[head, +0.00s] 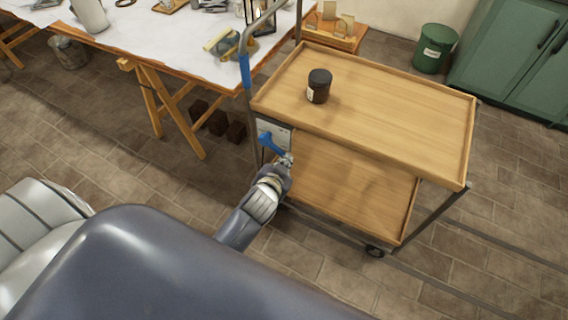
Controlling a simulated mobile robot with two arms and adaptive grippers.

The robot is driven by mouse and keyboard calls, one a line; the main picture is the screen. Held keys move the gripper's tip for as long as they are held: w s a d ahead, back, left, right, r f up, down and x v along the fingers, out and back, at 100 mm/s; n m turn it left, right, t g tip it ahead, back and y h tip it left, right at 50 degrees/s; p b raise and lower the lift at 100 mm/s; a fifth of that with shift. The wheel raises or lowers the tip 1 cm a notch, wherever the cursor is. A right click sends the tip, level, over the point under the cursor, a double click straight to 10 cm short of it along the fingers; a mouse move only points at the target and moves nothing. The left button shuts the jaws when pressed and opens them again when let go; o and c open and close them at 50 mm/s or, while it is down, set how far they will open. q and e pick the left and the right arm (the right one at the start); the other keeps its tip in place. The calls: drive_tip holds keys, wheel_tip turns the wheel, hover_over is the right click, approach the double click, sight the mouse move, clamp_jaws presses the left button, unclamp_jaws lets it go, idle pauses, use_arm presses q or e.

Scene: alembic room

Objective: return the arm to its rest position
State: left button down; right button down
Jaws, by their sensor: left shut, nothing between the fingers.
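My left gripper (284,160) is at the end of my grey and white arm, near the left end of a wooden cart. It is shut and empty. It shows in front of the cart's lower shelf (345,195), below the top tray's edge. A blue piece (270,145) shows right beside its fingertips; I cannot tell whether they touch. My right gripper is not in view.
A dark jar (319,86) stands on the cart's top tray (400,105). A cloth-covered trestle table (165,45) with several items stands at the upper left. A green bin (435,50) and green cabinet (510,50) are at the back right.

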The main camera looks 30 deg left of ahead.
use_arm(q)
drive_tip(key=s+d+f+g+h, duration=0.1)
drive_tip(key=s+f+g, duration=0.1)
drive_tip(key=s+f, duration=0.45)
drive_tip(key=s+f+m+g, duration=0.1)
drive_tip(key=s+f, duration=0.3)
drive_tip(key=f, duration=0.6)
drive_tip(key=s+d+f+g+h, duration=0.1)
drive_tip(key=s+f+g, duration=0.1)
drive_tip(key=s+f, duration=0.45)
drive_tip(key=s+a+f+g, duration=0.1)
drive_tip(key=s+f+g, duration=0.1)
drive_tip(key=s+f, duration=0.5)
drive_tip(key=s+a+f+g, duration=0.2)
drive_tip(key=s+f, duration=0.6)
drive_tip(key=s, duration=1)
drive_tip(key=shift+s+n+g, duration=0.3)
drive_tip(key=shift+n+g, duration=0.1)
drive_tip(key=shift+g, duration=0.3)
drive_tip(key=shift+a, duration=0.1)
